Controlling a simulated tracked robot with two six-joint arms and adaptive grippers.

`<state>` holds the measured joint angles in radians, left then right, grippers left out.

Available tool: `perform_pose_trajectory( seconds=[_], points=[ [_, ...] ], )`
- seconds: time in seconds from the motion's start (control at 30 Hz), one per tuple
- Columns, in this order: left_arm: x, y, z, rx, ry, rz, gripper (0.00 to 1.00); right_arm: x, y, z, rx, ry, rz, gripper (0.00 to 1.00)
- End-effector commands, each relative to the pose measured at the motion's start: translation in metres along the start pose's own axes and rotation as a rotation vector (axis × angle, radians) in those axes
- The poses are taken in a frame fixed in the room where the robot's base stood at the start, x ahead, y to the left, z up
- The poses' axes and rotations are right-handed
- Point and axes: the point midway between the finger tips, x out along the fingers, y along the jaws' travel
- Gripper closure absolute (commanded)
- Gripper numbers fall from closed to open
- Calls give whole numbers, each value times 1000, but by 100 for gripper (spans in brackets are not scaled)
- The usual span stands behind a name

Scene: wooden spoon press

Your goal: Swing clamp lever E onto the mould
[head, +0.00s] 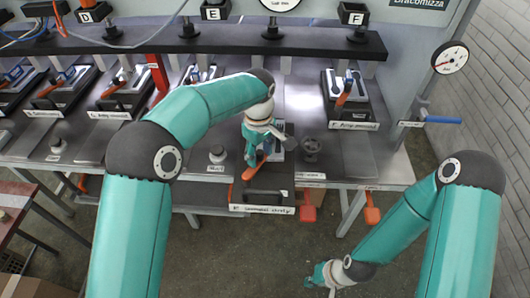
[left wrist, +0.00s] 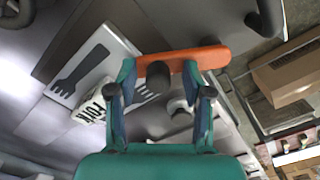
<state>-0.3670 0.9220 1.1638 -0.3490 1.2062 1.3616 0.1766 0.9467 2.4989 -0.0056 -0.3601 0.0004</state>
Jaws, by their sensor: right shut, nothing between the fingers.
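Clamp lever E, an orange bar (head: 252,172), sits at the pulled-out station below the sign E (head: 213,13). In the left wrist view the orange bar (left wrist: 210,56) crosses just beyond my fingertips, with a dark round post (left wrist: 158,78) between the fingers. My left gripper (head: 252,158) is over this station, partly hidden by its own wrist; in the wrist view its fingers (left wrist: 159,88) stand apart. A pale mould (left wrist: 112,45) with a dark fork shape lies left of the fingers. My right gripper (head: 322,276) hangs low and shut, away from the bench.
The station's tray (head: 262,210) juts past the bench front with a white label. A dark round fitting (head: 311,148) stands right of it. Other mould stations, including F (head: 347,100), line the bench. A blue-handled valve (head: 443,120) is at right. A dark press beam (head: 300,44) spans above.

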Motion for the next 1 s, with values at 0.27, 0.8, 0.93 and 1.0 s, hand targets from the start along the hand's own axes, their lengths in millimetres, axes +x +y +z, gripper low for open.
perform_pose_trajectory(
  seconds=[0.27,0.8,0.93,1.0],
  points=[
    [-7,1,0,1,1,1,50,0,0,0,0,0,0,100],
    [-100,2,0,2,1,2,50,0,0,0,0,0,0,100],
    [-113,2,0,1,0,1,50,0,0,0,0,0,0,100],
    [-117,1,0,1,0,0,50,0,0,0,0,0,0,100]
  ],
)
